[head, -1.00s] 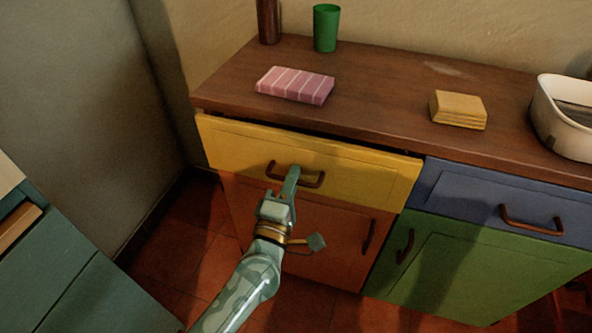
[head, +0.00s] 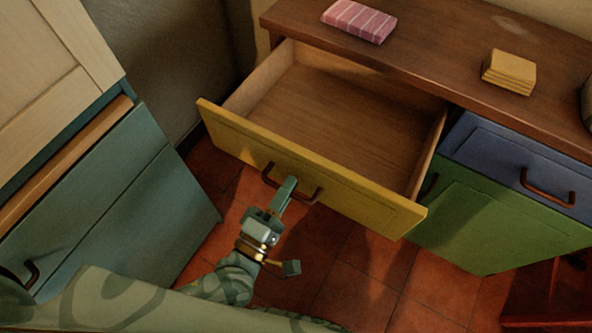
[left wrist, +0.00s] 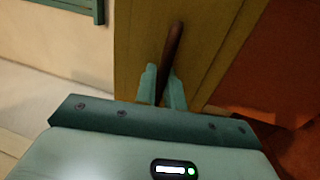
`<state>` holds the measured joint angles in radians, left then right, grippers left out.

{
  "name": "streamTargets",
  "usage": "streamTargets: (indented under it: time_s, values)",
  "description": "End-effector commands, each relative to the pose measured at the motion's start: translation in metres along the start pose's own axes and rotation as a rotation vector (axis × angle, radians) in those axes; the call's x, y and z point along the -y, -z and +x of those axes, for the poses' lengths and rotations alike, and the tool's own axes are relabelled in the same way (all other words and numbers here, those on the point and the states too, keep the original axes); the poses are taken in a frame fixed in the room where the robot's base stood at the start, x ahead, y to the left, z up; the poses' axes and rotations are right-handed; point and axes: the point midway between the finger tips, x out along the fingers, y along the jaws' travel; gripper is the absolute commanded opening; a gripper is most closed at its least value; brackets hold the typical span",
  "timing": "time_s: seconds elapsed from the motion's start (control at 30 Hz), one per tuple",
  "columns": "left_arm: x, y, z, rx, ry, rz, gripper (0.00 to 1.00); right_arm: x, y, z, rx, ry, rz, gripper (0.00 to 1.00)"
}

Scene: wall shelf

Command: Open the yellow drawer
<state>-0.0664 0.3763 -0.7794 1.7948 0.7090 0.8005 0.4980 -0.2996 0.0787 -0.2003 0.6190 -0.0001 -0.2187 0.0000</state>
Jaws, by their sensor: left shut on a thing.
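The yellow drawer (head: 330,178) is pulled well out of the wooden counter, and its bare wooden inside is empty. Its dark brown handle (head: 268,175) is on the front panel. My left gripper (head: 287,190) is shut on this handle, in front of the drawer. In the left wrist view the two fingers (left wrist: 162,88) close around the handle (left wrist: 172,48), with the yellow front (left wrist: 205,40) behind it. My right gripper is not in view.
A blue drawer (head: 490,150) and a green door (head: 480,225) are shut at the right. A pink striped cloth (head: 358,21) and a yellow stack (head: 509,72) lie on the counter (head: 420,45). A teal cabinet (head: 110,190) stands at the left. Tiled floor lies below the drawer.

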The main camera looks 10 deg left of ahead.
Motion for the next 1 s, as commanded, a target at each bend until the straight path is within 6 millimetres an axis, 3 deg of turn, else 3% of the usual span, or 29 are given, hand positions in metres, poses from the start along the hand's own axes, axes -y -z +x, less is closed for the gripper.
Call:
streamTargets:
  time_s: [0.4, 0.47, 0.5, 1.0]
  values:
    - [0.0005, 0.0004, -0.0048, -0.001, 0.003, 0.001, 0.00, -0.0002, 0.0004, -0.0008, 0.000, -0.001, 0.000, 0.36]
    - [0.0005, 0.0004, -0.0047, -0.001, 0.002, 0.000, 0.22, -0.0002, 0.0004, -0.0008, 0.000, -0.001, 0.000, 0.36]
    - [0.0004, 0.0004, -0.0046, -0.001, 0.002, 0.000, 0.24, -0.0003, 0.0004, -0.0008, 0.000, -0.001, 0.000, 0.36]
    - [-0.0004, 0.0002, -0.0061, 0.000, 0.001, 0.001, 0.24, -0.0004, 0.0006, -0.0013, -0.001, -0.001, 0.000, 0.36]
